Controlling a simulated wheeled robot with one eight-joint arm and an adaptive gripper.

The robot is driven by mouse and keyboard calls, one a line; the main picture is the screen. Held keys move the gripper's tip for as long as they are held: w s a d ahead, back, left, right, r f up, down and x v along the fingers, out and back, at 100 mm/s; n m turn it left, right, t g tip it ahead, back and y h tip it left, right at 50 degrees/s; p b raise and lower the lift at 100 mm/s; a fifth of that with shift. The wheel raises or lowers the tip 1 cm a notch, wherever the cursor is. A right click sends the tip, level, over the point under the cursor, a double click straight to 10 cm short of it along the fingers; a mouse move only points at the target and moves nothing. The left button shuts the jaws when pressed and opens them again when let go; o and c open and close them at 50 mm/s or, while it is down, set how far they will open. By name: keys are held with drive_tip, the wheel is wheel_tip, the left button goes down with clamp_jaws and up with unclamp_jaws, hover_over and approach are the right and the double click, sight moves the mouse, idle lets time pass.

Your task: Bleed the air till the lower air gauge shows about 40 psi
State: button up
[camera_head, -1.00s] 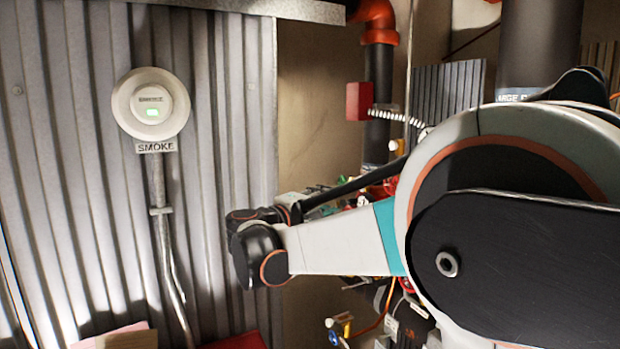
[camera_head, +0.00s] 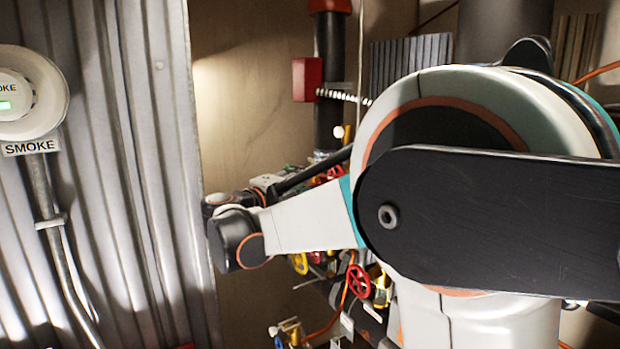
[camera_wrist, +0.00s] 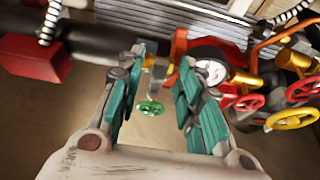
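In the wrist view my gripper (camera_wrist: 161,62) is open, with its two teal fingers apart. A small green handwheel (camera_wrist: 150,107) on a grey stem shows between the fingers; I cannot tell its distance, and I see no contact. A white-faced round gauge (camera_wrist: 210,68) sits just right of the right fingertip, partly covered by it. Its reading is too small to make out, and I cannot tell whether it is the lower air gauge. In the head view my arm hides my fingers and most of the valve area.
Red handwheels (camera_wrist: 303,90) and yellow handwheels (camera_wrist: 291,117) crowd the right of the wrist view. A dark pipe (camera_wrist: 95,42) and a red box (camera_wrist: 33,58) are at its left. In the head view, a red wheel (camera_head: 358,282) shows below my arm and a smoke detector (camera_head: 25,95) hangs on corrugated metal.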

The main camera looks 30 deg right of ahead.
drive_tip(key=shift+a, duration=0.15)
clamp_jaws()
drive_tip(key=f+m+b, duration=0.1)
drive_tip(key=m+b, duration=0.1)
drive_tip(key=m+h+b, duration=0.1)
drive_tip(key=m+b, duration=0.1)
drive_tip(key=b, duration=0.1)
drive_tip(key=f+m+h+b, duration=0.1)
drive_tip(key=m+b, duration=0.1)
drive_tip(key=shift+w+f+b, duration=0.25)
drive_tip(key=shift+f+b, duration=0.05)
idle(0.4)
unclamp_jaws()
drive_tip(key=shift+r, duration=0.1)
